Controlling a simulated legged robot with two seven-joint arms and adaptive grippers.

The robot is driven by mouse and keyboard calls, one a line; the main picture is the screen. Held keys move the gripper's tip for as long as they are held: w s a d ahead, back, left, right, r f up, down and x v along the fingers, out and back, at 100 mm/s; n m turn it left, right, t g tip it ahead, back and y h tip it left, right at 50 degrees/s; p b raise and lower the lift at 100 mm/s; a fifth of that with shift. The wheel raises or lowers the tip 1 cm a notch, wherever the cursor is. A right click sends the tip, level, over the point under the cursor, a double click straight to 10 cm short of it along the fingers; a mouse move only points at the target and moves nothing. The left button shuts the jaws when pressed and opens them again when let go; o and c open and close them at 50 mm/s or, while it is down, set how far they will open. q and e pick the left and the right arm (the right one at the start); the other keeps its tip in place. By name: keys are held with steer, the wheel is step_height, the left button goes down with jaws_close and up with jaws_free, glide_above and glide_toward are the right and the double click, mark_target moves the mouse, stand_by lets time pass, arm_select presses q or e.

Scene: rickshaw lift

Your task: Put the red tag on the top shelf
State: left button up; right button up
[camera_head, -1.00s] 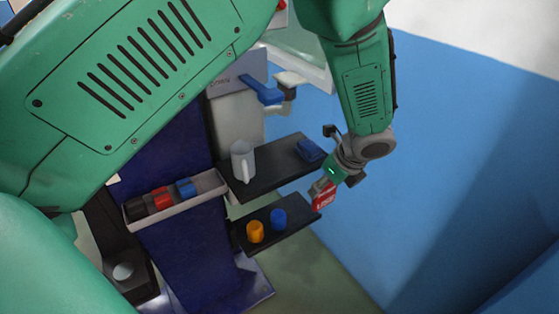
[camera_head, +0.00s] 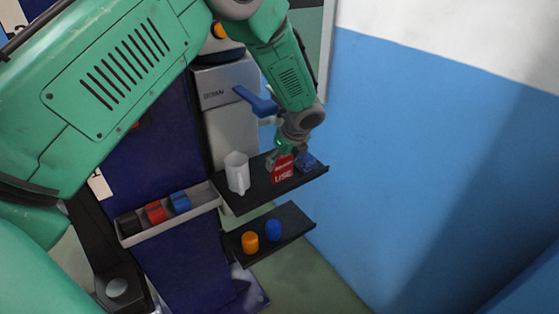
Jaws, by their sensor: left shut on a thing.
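My left gripper (camera_head: 277,158) is shut on the red tag (camera_head: 283,170), which has white lettering. I cannot tell whether the tag touches the shelf. The arm comes in from the upper left and bends down to the shelf. My right gripper is not in view.
The lower shelf (camera_head: 298,226) holds an orange cup (camera_head: 250,242) and a blue cup (camera_head: 273,230). A tray (camera_head: 131,238) with coloured items sits left.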

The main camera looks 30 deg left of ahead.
arm_select(q)
steer(key=shift+w+a, duration=0.2)
steer(key=shift+a, duration=0.3)
steer(key=shift+w+a, duration=0.15)
steer(key=shift+a, duration=0.35)
steer(key=shift+d+f, duration=0.1)
steer(key=shift+f, duration=0.55)
steer(key=shift+d+f, duration=0.15)
steer(key=shift+c, duration=0.5)
steer(key=shift+d, duration=0.45)
steer(key=o, duration=1.3)
steer(key=shift+c, duration=0.2)
steer(key=shift+a, duration=0.45)
steer(key=v, duration=1.2)
steer(key=shift+d+p, duration=0.15)
steer(key=shift+p, duration=0.15)
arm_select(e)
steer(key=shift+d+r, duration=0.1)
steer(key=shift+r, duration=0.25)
arm_select(q)
steer(key=shift+s+d, duration=0.1)
steer(key=shift+d, duration=0.1)
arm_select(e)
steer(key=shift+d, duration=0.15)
